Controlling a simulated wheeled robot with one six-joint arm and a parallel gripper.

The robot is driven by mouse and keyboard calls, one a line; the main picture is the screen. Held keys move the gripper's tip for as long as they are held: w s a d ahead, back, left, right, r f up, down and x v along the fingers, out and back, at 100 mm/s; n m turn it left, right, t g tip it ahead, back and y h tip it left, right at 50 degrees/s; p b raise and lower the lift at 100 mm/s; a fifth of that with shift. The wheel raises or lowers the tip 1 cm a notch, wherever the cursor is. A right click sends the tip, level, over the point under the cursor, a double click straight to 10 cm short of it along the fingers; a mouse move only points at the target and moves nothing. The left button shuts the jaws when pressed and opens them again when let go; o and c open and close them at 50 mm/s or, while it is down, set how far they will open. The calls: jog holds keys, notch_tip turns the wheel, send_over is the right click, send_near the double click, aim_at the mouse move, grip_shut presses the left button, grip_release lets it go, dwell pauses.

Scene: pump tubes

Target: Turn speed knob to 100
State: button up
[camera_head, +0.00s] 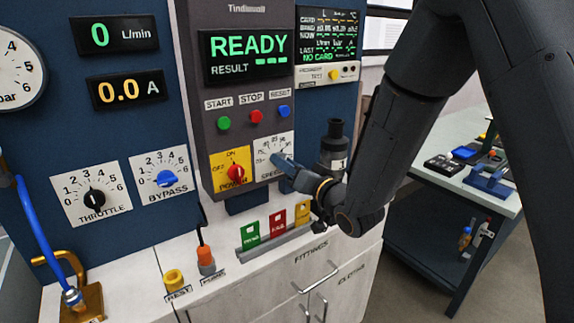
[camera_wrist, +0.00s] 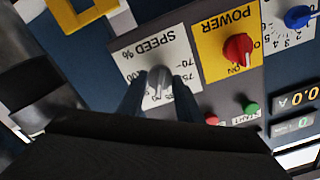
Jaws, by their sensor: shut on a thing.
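The speed knob (camera_wrist: 159,80) is a grey knob on a white dial plate marked "SPEED %" with a scale around it. In the wrist view my gripper (camera_wrist: 160,88) has one finger on each side of the knob and is shut on it. In the head view my gripper (camera_head: 284,164) reaches the speed dial plate (camera_head: 263,148) from the right and hides the knob there. The knob's exact setting cannot be read. The panel display (camera_head: 244,52) shows READY and RESULT with dashes.
The red power knob (camera_head: 236,173) on its yellow plate sits just left of the speed dial. START, STOP and RESET buttons (camera_head: 256,116) are above. Several coloured cards (camera_head: 277,224) stand in a rack below. A dark cylinder (camera_head: 334,145) stands behind my wrist.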

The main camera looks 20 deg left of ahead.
jog(key=m, duration=0.5)
jog(key=m+p, duration=0.1)
jog(key=m, duration=0.5)
jog(key=shift+s+f+m, duration=0.15)
jog(key=shift+f+m, duration=0.05)
jog(key=shift+m, duration=0.1)
dwell(0.4)
jog(key=o, duration=1)
jog(key=shift+a, duration=0.1)
jog(key=shift+o, duration=0.2)
jog(key=shift+r, duration=0.1)
jog(key=shift+d, duration=0.2)
